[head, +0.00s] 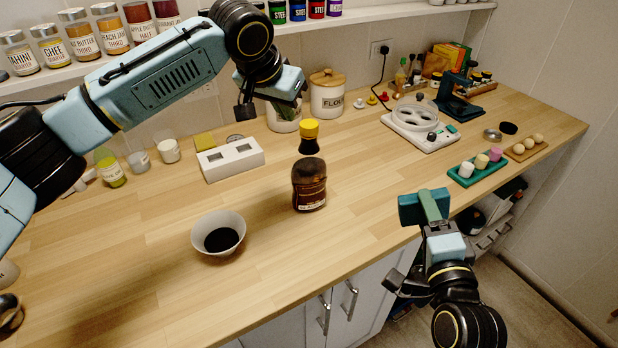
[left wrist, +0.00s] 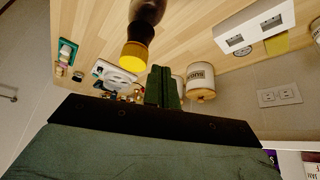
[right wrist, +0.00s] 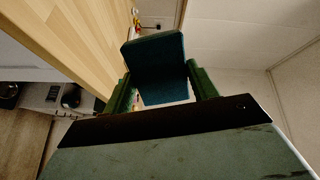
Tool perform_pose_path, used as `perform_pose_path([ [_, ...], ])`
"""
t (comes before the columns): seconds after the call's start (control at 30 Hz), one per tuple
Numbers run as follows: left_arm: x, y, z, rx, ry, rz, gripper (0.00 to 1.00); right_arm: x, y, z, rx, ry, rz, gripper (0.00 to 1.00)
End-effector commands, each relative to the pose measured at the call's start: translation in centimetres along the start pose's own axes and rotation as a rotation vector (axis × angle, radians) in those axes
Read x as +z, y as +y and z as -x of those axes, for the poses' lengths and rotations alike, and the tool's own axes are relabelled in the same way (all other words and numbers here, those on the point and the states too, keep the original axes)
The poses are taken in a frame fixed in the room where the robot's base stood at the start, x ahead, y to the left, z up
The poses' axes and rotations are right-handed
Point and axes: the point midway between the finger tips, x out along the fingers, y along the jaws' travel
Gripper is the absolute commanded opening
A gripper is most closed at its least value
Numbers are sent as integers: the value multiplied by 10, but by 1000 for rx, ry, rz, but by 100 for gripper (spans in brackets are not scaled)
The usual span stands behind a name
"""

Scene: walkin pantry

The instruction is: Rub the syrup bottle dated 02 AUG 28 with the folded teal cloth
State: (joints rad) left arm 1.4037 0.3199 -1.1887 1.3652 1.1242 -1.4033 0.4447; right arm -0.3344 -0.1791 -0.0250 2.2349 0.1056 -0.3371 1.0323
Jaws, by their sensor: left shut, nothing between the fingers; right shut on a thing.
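My right gripper (head: 430,207) is shut on the folded teal cloth (head: 409,210), held beyond the counter's front edge, right of the bottles. The cloth fills the right wrist view's middle (right wrist: 158,65). My left gripper (head: 243,112) is shut and empty, above the back of the counter, left of the bottles.
A white bowl (head: 218,216) with dark contents stands left of the brown bottle. A green tray (head: 476,172) lies right. Counter in front of the bottles is clear.

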Motion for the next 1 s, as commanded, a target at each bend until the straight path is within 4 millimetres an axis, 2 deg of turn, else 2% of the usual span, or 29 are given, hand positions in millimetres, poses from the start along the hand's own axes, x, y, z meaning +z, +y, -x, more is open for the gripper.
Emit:
perform_pose_path([
  [1.0,10,0,-18,0,0,0,0,-1,-2,0,-1,0,0,40],
])
